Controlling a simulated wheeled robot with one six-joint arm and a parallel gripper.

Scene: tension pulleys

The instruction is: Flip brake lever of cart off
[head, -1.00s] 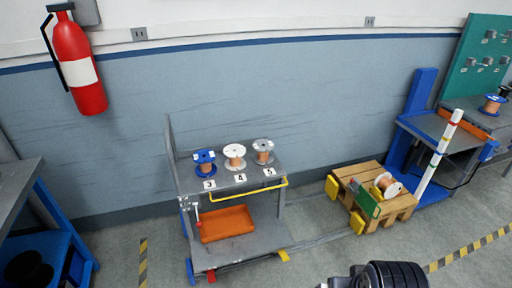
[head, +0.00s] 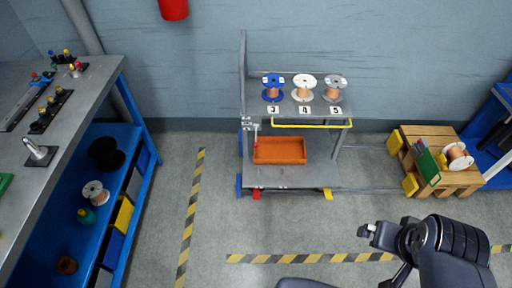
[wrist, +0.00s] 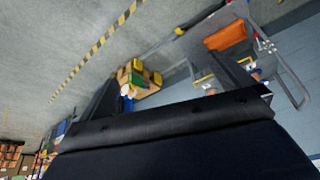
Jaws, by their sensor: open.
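The grey cart (head: 292,178) stands against the wall in the head view, with spools on its top shelf. A small pale lever with a red tip (head: 256,132) shows at its left post; I cannot tell its exact setting. A red tab (head: 256,194) and a yellow tab (head: 328,193) sit at the cart's lower front edge. My gripper (head: 367,231) is open and empty, in front of the cart to the right and apart from it. In the wrist view the cart's orange bin (wrist: 227,36) shows at upper right; a dark part of my arm hides much.
A blue-framed workbench (head: 128,88) stands at left. A wooden pallet (head: 455,182) with a spool and a green item is right of the cart, joined by rails low on the floor. Floor in front of the cart is clear, with striped tape (head: 290,258).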

